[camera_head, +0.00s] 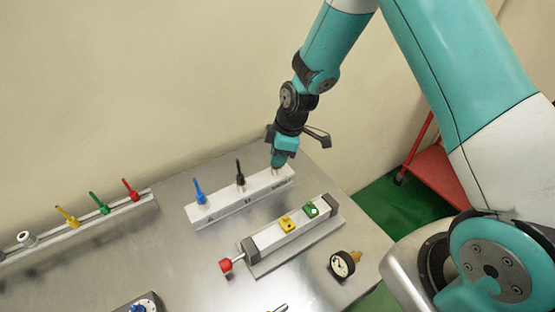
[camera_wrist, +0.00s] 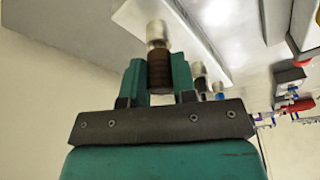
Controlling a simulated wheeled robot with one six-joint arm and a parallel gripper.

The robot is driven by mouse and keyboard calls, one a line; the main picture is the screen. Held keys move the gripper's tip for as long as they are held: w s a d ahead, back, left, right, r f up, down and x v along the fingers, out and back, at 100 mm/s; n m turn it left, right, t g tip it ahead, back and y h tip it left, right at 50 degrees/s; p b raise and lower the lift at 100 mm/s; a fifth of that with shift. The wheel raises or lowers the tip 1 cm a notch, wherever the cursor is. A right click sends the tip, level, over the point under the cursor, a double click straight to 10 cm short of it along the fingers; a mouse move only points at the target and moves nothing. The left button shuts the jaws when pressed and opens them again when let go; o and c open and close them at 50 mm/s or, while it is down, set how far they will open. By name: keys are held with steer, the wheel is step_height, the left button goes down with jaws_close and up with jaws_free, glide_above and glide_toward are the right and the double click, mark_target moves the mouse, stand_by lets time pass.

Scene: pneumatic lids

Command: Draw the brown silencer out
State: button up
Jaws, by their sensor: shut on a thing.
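My gripper (camera_head: 279,160) is over the right end of the long white block (camera_head: 240,203) in the head view. In the wrist view its two teal fingers (camera_wrist: 158,75) are shut on the brown silencer (camera_wrist: 160,70), one on each side. A pale metal end (camera_wrist: 157,33) of the silencer points toward the white block (camera_wrist: 135,15). I cannot tell whether that end is seated in the block or clear of it. In the head view the fingers hide the silencer. A blue fitting (camera_head: 199,191) and a black fitting (camera_head: 240,175) stand upright along the same block.
A gauge (camera_head: 342,264) is near the right edge. A rail (camera_head: 80,231) with yellow, green and red pieces stands at left.

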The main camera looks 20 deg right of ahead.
steer(key=shift+a+p+v, duration=0.25)
steer(key=shift+p+v, duration=0.35)
steer(key=shift+v, duration=0.45)
steer(key=shift+w+r, duration=0.1)
steer(key=shift+r, duration=0.1)
steer(key=shift+a+p+v, duration=0.25)
steer(key=shift+p+v, duration=0.6)
steer(key=shift+v, duration=0.3)
steer(key=shift+a+p+v, duration=0.25)
steer(key=shift+p+v, duration=0.55)
steer(key=shift+v, duration=0.35)
steer(key=shift+w+r, duration=0.1)
steer(key=shift+w, duration=0.05)
